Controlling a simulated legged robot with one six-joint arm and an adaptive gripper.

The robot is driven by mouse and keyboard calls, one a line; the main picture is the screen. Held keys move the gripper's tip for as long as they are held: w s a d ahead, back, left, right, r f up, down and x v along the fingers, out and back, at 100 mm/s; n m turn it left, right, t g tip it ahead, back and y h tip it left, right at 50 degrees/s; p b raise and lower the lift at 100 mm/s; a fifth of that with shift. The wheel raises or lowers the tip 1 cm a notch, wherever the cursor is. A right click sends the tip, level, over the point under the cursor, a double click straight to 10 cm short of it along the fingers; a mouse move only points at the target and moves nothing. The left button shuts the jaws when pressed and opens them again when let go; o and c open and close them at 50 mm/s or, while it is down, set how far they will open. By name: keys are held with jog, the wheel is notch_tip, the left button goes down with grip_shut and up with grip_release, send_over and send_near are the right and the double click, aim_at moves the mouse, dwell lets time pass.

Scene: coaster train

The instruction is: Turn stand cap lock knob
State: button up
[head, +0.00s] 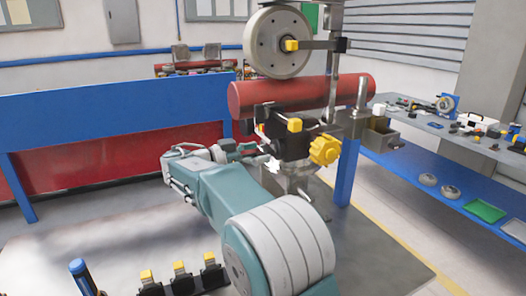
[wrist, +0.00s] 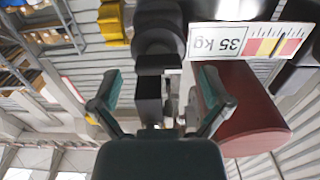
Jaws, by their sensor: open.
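The stand (head: 297,172) is a grey metal post assembly with black clamp parts and a red horizontal cylinder (head: 300,92). A large yellow lobed knob (head: 325,149) sits on its right side, and a small yellow knob (head: 294,125) is above the black clamp. I cannot tell which is the cap lock knob. My gripper (head: 255,153) is left of the black clamp. In the wrist view, my gripper (wrist: 160,74) is open, its green fingers on either side of a black block (wrist: 150,100). Contact cannot be told.
A 35 kg label (wrist: 240,40) and the red cylinder (wrist: 245,110) are close to the fingers in the wrist view. A pale wheel (head: 277,42) is above the stand. A blue beam (head: 110,100) is at left, a cluttered bench (head: 460,145) at right.

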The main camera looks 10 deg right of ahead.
jog(key=shift+w+d, duration=0.1)
jog(key=shift+d, duration=0.6)
jog(key=shift+c, duration=0.3)
jog(key=shift+a, duration=0.1)
jog(key=c, duration=1.1)
